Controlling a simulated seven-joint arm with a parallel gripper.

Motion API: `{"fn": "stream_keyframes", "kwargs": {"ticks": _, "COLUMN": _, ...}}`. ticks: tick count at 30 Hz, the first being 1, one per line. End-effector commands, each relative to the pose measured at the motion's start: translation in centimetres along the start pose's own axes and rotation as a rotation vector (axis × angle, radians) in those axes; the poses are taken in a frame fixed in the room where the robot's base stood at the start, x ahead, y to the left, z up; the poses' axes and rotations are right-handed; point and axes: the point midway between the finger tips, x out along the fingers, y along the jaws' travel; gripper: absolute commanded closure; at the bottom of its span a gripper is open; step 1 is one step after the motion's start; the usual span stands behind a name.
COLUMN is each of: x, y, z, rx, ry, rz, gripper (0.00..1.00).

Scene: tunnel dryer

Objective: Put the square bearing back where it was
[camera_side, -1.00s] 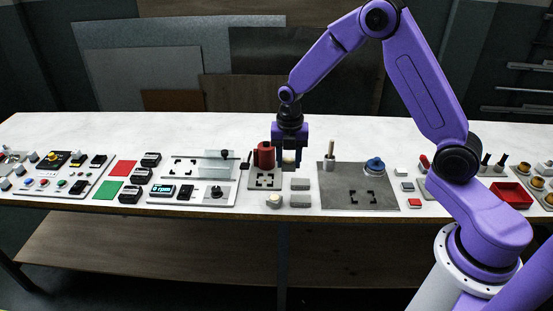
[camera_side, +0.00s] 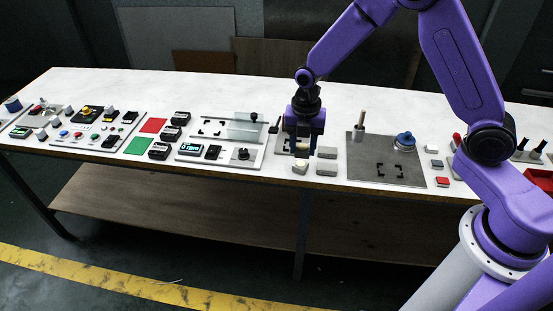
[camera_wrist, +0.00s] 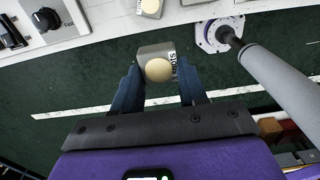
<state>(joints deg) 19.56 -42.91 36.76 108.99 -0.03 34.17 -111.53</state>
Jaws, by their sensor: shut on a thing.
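My gripper (camera_side: 304,146) is above the front middle of the bench, fingers pointing down. In the wrist view, my gripper (camera_wrist: 157,80) is shut on the square bearing (camera_wrist: 158,68), a grey block with a round cream face and dark lettering on one side. In the side view the fingers largely hide the held bearing. A similar pale block (camera_side: 300,168) with a round cream top stands near the bench's front edge, just below the fingers. A grey pad with black corner marks (camera_side: 284,147) is partly hidden behind my gripper.
Two grey blocks (camera_side: 327,169) lie right of the pale block. A large grey plate (camera_side: 380,172) farther right carries corner marks, a handled post (camera_side: 360,123) and a blue knob (camera_side: 405,140). A panel with a black dial (camera_side: 243,155) stands to the left.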

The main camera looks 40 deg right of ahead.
Motion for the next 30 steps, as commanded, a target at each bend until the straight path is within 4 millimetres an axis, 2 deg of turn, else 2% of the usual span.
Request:
{"fn": "stream_keyframes", "kwargs": {"ticks": 8, "x": 2.2, "y": 4.1, "z": 2.6, "rx": 0.000, "ry": 0.000, "rz": 0.000, "gripper": 1.00}}
{"fn": "stream_keyframes", "kwargs": {"ticks": 15, "x": 5.8, "y": 6.3, "z": 4.0, "rx": -0.002, "ry": 0.001, "rz": -0.002, "gripper": 1.00}}
{"fn": "stream_keyframes", "kwargs": {"ticks": 26, "x": 8.0, "y": 8.0, "z": 5.1, "rx": -0.001, "ry": 0.000, "rz": 0.000, "gripper": 1.00}}
{"fn": "stream_keyframes", "kwargs": {"ticks": 30, "x": 10.0, "y": 7.9, "z": 5.1, "rx": -0.001, "ry": 0.001, "rz": -0.004, "gripper": 1.00}}
